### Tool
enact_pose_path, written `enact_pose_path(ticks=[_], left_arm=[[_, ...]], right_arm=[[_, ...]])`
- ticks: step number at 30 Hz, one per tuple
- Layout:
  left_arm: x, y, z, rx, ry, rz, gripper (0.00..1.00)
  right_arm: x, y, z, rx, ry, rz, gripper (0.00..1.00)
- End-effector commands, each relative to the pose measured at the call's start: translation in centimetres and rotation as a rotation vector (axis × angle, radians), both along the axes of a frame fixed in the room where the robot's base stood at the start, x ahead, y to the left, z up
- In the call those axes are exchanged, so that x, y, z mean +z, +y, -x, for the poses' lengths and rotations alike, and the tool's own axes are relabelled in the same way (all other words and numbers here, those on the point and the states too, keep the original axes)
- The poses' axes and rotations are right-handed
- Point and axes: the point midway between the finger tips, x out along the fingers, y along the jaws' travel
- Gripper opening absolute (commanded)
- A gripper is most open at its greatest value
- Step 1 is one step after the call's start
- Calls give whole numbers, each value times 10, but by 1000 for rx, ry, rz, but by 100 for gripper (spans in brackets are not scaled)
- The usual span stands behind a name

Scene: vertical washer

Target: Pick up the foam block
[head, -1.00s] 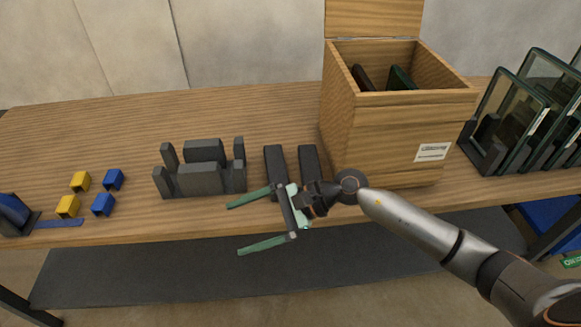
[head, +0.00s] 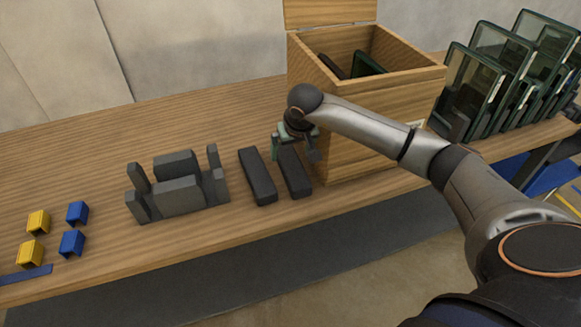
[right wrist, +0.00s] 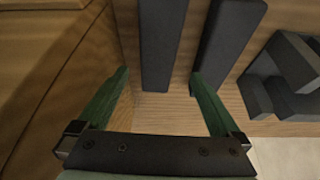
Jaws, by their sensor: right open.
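Two dark grey foam blocks lie side by side on the wooden table, left of the wooden box. The left block (head: 258,178) is clear in the head view, and the right block (head: 295,175) is partly covered by my right gripper. My right gripper (head: 294,152) points down over the right block, open and empty. In the right wrist view its green fingers (right wrist: 160,74) are spread, with the block nearer the box (right wrist: 161,40) in line between them. The other block (right wrist: 228,42) lies beyond the right finger. Contact cannot be told. My left gripper is not in view.
The wooden box (head: 345,150) with its lid up stands close to the right block. A grey slotted holder (head: 180,195) stands left of the blocks. Yellow and blue clips (head: 72,243) lie farther left. Glass panels (head: 478,90) stand in a rack at right.

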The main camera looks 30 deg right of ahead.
Motion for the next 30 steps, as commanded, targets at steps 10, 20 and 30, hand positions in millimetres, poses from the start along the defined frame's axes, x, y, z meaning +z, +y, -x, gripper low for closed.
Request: enact_pose_path(ticks=[10,20,30], left_arm=[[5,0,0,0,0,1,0],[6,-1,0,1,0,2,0],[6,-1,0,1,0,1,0]], right_arm=[[-35,-5,-4,-1,5,-3,100],[-66,-9,-14,1,0,-3,100],[-65,-9,-14,1,0,-2,84]])
